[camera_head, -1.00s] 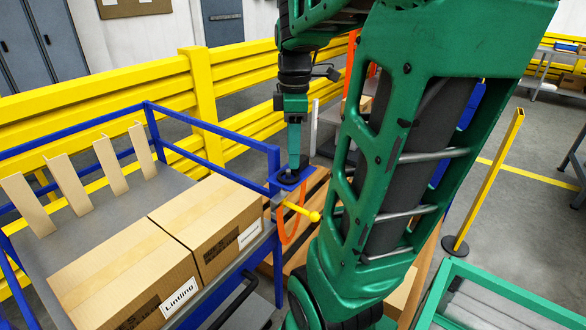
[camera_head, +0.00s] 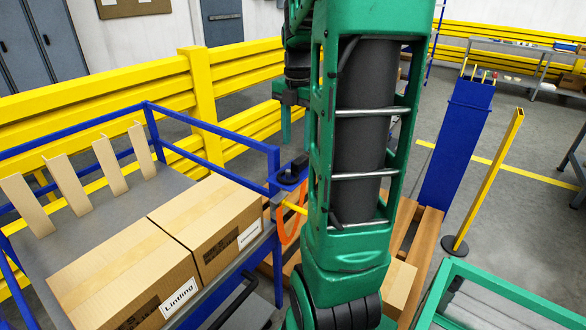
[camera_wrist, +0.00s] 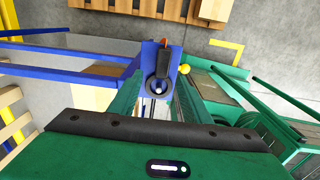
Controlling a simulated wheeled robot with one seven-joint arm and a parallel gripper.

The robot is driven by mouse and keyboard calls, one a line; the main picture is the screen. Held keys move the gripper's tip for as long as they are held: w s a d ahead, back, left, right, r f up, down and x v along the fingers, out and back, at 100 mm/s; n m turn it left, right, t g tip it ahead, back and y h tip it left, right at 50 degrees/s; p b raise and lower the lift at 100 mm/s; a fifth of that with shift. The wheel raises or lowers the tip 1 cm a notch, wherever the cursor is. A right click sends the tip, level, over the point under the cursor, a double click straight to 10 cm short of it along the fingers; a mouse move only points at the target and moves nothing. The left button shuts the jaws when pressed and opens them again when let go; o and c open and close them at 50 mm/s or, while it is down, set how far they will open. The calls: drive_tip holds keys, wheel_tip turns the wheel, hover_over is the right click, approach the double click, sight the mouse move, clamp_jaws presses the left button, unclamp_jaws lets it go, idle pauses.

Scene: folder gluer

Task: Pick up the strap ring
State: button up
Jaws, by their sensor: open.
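A black ring-shaped piece with a short tab, which looks like the strap ring (camera_head: 292,172), lies on a small blue plate at the cart's corner. An orange strap loop (camera_head: 289,224) hangs below the plate, partly hidden by my arm. In the wrist view the black ring (camera_wrist: 158,86) shows between the two green fingers of my gripper (camera_wrist: 159,80), with a bit of orange (camera_wrist: 164,42) beyond it. My gripper is open and empty. In the head view it is mostly hidden behind my arm; one green part (camera_head: 286,122) shows above and apart from the plate.
A yellow-knobbed lever (camera_wrist: 184,69) sits beside the plate. The blue-framed cart (camera_head: 215,130) carries two cardboard boxes (camera_head: 125,275) and several leaning tan strips. Yellow guard rails (camera_head: 100,105) stand behind. A blue stand (camera_head: 455,150) and yellow post (camera_head: 484,185) are at the right.

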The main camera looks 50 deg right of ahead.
sight(298, 160)
drive_tip(key=shift+s+f, duration=0.2)
drive_tip(key=shift+f, duration=2.7)
clamp_jaws()
